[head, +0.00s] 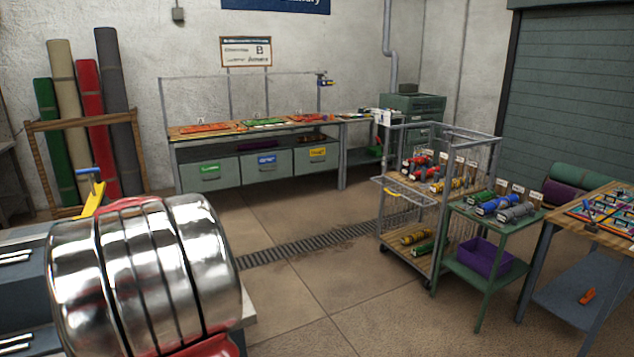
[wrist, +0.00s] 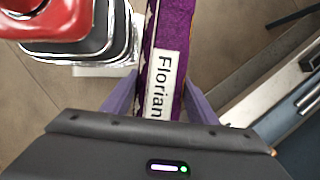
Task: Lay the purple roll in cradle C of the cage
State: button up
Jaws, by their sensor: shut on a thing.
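The purple roll (wrist: 172,40), patterned and with a white label reading "Florian", is between the fingers of my gripper (wrist: 158,100) in the wrist view. My gripper is shut on it. The roll's far end runs out of the top of that view and its near end is hidden behind the gripper body. My gripper and this roll do not show in the head view. The wheeled cage (head: 494,165) stands right of centre in the head view, with its mesh flap (head: 405,189) folded out. Rolls lie on its upper and lower shelves. Its small tags are too small to read, so I cannot tell cradle C.
A green side table (head: 470,214) with several rolls and a purple bin (head: 482,257) stands right of the cage. A wooden-topped table (head: 548,222) is farther right. A drawer bench (head: 209,172) stands along the back wall. Open floor with a drain grate (head: 285,240) lies before the cage.

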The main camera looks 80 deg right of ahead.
jog(key=w+a+f+n+g+h, duration=0.2)
jog(key=w+a+f+n+g, duration=0.2)
jog(key=w+a+f+n, duration=0.55)
jog(key=w+a+f+n+h, duration=0.1)
jog(key=w+a+f+n, duration=0.2)
jog(key=a+f+n, duration=0.2)
jog(key=w+a+f+n+g+h, duration=0.1)
jog(key=w+a+f+n, duration=0.2)
jog(key=a+f, duration=0.4)
jog(key=a+n, duration=0.1)
jog(key=a, duration=0.2)
jog(key=shift+a+f+n, duration=0.2)
jog(key=shift+f+n, duration=0.15)
jog(key=shift+f, duration=0.05)
jog(key=shift+s, duration=0.1)
